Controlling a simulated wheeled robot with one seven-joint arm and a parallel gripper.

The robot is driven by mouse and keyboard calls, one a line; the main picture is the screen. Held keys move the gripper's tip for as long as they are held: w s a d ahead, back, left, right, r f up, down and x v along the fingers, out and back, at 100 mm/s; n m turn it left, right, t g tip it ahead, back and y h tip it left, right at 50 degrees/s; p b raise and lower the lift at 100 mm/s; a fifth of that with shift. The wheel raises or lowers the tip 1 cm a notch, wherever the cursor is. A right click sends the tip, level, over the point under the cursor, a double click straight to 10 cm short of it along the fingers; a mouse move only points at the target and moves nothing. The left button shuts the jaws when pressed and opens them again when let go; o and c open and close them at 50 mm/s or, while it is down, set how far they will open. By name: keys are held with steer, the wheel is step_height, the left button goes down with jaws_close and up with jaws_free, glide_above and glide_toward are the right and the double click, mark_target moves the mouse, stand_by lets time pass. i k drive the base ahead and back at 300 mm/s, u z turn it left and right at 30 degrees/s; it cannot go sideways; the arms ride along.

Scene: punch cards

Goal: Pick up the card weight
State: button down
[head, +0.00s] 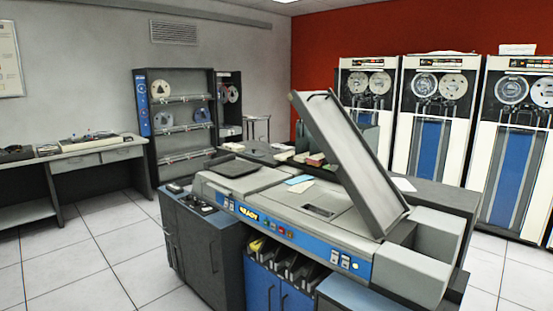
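A grey and blue card machine (275,205) stands in the middle of the head view. A dark flat piece (235,167) lies on its top at the left end; I cannot tell whether this is the card weight. A long grey panel (352,160) stands tilted up at the machine's right end. Light blue and pale cards (300,184) lie flat on the top near the middle. My gripper is not in view.
Dark cabinets (200,245) stand at the machine's front left. A desk (90,157) and a tape rack (182,115) stand along the left wall, tape cabinets (430,130) along the red wall. The tiled floor (95,245) at front left is clear.

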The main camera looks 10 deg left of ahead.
mark_target(251, 153)
steer(key=z, duration=0.85)
steer(key=k, duration=1.1)
steer(key=z, duration=0.9)
steer(key=i, duration=1.9)
steer(key=u, duration=0.55)
steer(key=i, duration=1.5)
steer(key=u, duration=0.35)
steer(key=i, duration=1.4)
steer(key=u, duration=0.4)
steer(key=i, duration=1.65)
steer(key=u, duration=0.4)
steer(key=i, duration=1.7)
steer(key=u, duration=0.25)
